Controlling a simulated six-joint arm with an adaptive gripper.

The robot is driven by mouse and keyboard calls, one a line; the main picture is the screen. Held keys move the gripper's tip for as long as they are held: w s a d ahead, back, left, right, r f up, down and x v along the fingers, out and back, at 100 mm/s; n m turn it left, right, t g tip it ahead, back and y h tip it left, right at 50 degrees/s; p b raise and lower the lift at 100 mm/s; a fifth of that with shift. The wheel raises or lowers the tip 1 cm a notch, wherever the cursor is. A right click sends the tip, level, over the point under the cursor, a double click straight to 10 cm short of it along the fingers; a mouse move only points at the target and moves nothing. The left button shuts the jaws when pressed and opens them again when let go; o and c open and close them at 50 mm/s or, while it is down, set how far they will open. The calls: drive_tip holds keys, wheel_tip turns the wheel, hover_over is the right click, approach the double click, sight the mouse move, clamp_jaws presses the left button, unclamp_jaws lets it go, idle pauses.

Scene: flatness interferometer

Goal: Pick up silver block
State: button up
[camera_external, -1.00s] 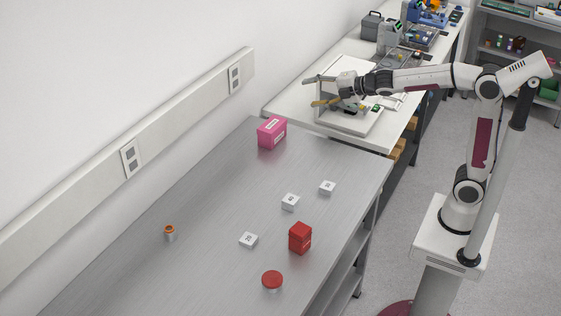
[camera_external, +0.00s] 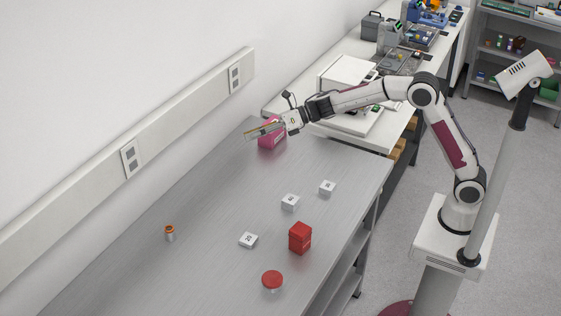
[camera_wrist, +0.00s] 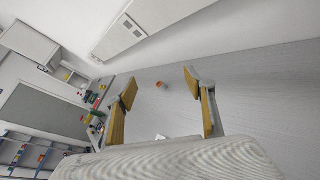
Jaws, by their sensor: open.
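Three small pale, silver-white blocks with dark marks on top lie apart on the grey table: a front one (camera_external: 248,240), a middle one (camera_external: 290,202) and a back one (camera_external: 327,187). I cannot tell which is the silver block. My gripper (camera_external: 260,131) is open and empty, in front of the pink box at the table's far end in the outside view. A white object, perhaps a block (camera_wrist: 160,137), shows partly above the gripper body.
The pink box (camera_external: 272,140) is partly hidden by my gripper. Stacked red blocks (camera_external: 300,238) and a red-lidded jar (camera_external: 272,281) stand near the right edge. The orange-topped cylinder also shows at left (camera_external: 170,233).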

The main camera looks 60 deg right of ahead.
drive_tip(key=s+a+f+n+g+y, duration=0.3)
drive_tip(key=a+f+n+g, duration=0.2)
drive_tip(key=a+f+n, duration=0.4)
drive_tip(key=n+g, duration=0.7)
approach(249, 237)
drive_tip(key=shift+s+a, duration=0.25)
drive_tip(key=shift+a, duration=0.3)
drive_tip(key=shift+a+f+t, duration=0.2)
drive_tip(key=shift+a+f, duration=0.05)
drive_tip(key=shift+a, duration=0.35)
drive_tip(key=shift+a+f+t, duration=0.2)
drive_tip(key=shift+a+f, duration=0.1)
drive_tip(key=shift+a, duration=0.3)
drive_tip(key=shift+x, duration=2.6)
drive_tip(key=shift+s+d+f, duration=0.1)
